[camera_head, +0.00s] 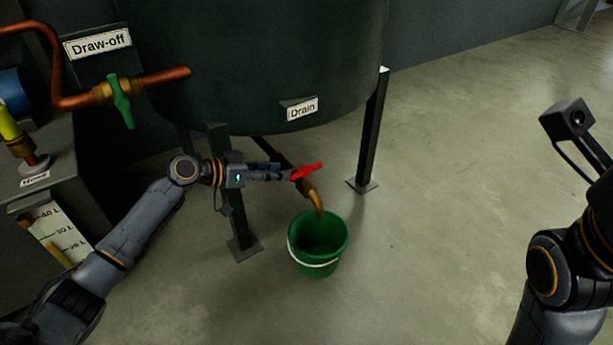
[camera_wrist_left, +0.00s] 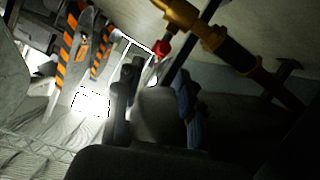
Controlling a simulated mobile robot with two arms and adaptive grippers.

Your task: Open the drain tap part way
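The drain tap has a red lever handle (camera_head: 308,171) on a brass and copper spout under the tank's "Drain" label (camera_head: 302,108). The spout points down over a green bucket (camera_head: 318,240). My left gripper (camera_head: 284,174) reaches in from the left, its fingertips at the handle's left end. In the left wrist view the two fingers (camera_wrist_left: 158,80) stand apart, with the red handle (camera_wrist_left: 162,48) showing just past the gap between their tips and the brass tap body (camera_wrist_left: 205,35) above. I cannot tell whether the fingers touch it. My right gripper is out of view.
Tank legs (camera_head: 372,130) stand either side of the tap. Open floor lies right of the bucket. Part of my right arm is at far right.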

